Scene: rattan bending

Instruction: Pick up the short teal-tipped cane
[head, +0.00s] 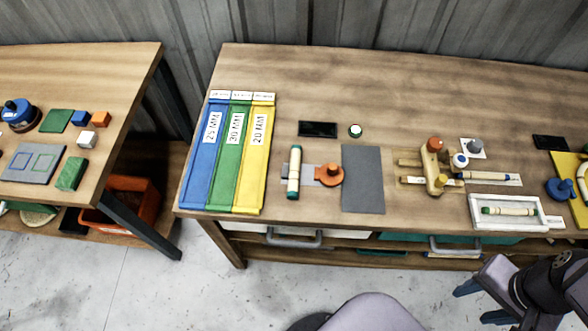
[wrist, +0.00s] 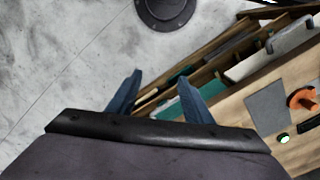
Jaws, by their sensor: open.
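Two canes with green-teal tips show in the head view. A thicker one (head: 294,172) lies lengthwise beside the orange clamp, right of the colored strips. A slimmer one (head: 508,211) lies crosswise in a white tray (head: 478,221) at the front right. I cannot tell surely which is the short teal-tipped cane.
Blue, green and yellow strips (head: 227,158) lie at the table's left. A grey mat (head: 363,180) lies mid-table. A wooden jig (head: 434,165) and a blue-tipped cane (head: 487,176) are behind the tray. Drawers with handles (head: 294,239) are under the front edge. The back of the table is mostly clear.

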